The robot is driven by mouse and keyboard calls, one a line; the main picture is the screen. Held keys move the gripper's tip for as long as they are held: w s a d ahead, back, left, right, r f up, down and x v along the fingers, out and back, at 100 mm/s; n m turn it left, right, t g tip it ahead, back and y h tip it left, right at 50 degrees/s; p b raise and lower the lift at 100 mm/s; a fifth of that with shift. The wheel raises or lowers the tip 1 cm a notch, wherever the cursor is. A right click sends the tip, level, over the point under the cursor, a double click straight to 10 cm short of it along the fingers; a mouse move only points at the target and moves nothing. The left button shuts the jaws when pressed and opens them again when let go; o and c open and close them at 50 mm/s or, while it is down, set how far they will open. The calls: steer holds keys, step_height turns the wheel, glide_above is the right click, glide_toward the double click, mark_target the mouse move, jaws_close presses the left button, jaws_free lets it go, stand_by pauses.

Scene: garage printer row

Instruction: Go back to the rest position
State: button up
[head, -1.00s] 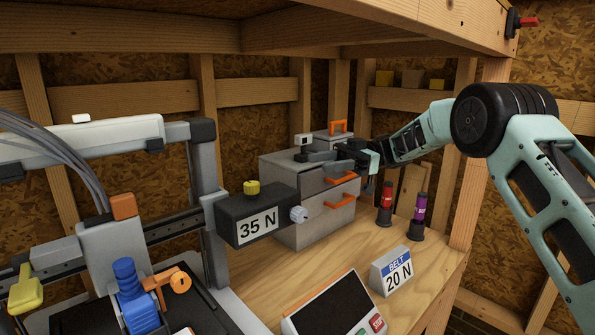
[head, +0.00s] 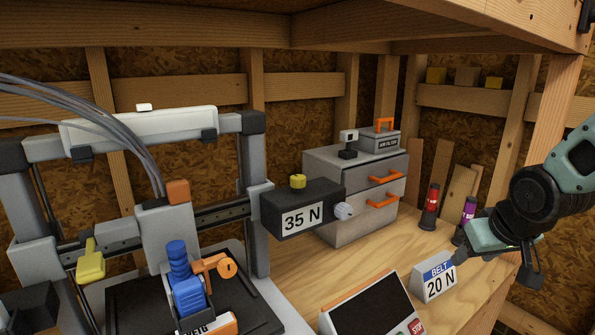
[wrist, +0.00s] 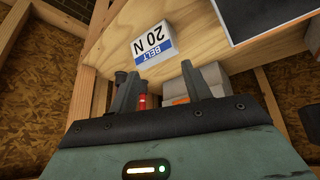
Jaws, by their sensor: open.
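My gripper (head: 497,266) is at the right of the head view, in front of the bench's right end, with its fingers apart and nothing between them. In the wrist view my gripper (wrist: 172,82) shows two separate dark fingers. The white BELT 20 N sign (head: 434,281) stands on the bench just left of it. The sign also shows upside down in the wrist view (wrist: 150,43). A purple-banded bottle (head: 468,211) stands behind the gripper, partly hidden by it.
A grey drawer cabinet (head: 335,200) with orange handles stands at the back, an air filter box (head: 377,141) on top. A red-banded bottle (head: 431,205) stands right of it. A printer (head: 165,235) with a 35 N block (head: 300,208) fills the left. A wooden post (head: 552,100) rises at right.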

steer(key=s+a+f+g, duration=0.2)
steer(key=s+f+g, duration=0.15)
steer(key=s, duration=0.75)
steer(key=s+a+r+n+g+y, duration=0.1)
steer(key=s+a+n, duration=0.5)
steer(key=s+a, duration=0.7)
steer(key=a+r+g, duration=0.1)
steer(key=a, duration=0.3)
steer(key=shift+r+n, duration=0.35)
steer(key=shift+n, duration=0.05)
